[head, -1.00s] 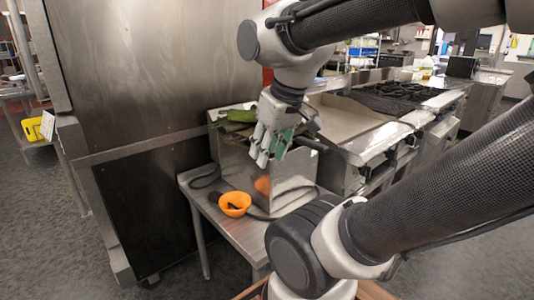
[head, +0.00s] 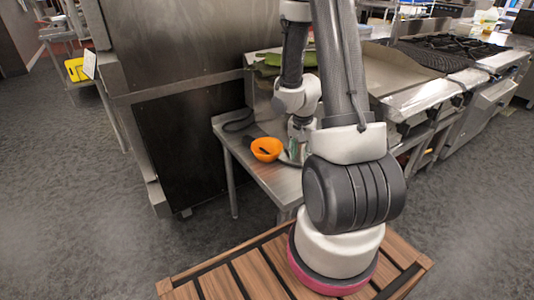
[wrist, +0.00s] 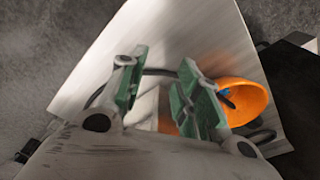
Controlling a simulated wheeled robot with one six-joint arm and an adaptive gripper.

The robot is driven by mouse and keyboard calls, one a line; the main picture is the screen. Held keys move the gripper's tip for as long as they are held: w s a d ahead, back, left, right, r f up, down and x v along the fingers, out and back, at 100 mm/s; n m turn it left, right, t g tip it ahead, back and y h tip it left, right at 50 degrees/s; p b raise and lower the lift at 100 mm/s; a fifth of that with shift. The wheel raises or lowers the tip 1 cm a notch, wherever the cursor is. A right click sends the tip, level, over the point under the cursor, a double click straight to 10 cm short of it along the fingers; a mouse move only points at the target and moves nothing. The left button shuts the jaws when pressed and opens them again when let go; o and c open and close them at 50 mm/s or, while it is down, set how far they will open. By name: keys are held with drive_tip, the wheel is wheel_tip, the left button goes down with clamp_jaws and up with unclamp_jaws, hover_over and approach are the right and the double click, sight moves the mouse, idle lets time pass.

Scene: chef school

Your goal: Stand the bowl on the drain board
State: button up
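An orange bowl (head: 266,149) sits on a small steel table (head: 262,179) in the head view, with something dark inside it. In the wrist view the bowl (wrist: 250,96) is partly hidden behind the right green-padded finger. My gripper (wrist: 160,95) is open, with its fingers apart and nothing seen held between them. In the head view my gripper (head: 299,150) is low over the table, just right of the bowl and mostly hidden by my arm. I cannot make out a distinct drain board.
A tall steel cabinet (head: 175,100) stands left of the table. A steel box (head: 262,92) with green items on top is behind my arm. A griddle and stove (head: 450,52) stand at the right. A dark cable (head: 238,124) lies on the table.

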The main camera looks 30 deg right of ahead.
sight(275, 154)
drive_tip(key=w+a+m+t+y, duration=0.1)
drive_tip(key=w+a+m+t, duration=0.15)
drive_tip(key=w+m, duration=0.35)
drive_tip(key=shift+t, duration=0.45)
drive_tip(key=w+f, duration=0.1)
drive_tip(key=f, duration=0.1)
drive_tip(key=w+f, duration=0.2)
drive_tip(key=w+a+f, duration=0.1)
drive_tip(key=f, duration=0.1)
drive_tip(key=shift+w, duration=0.4)
clamp_jaws()
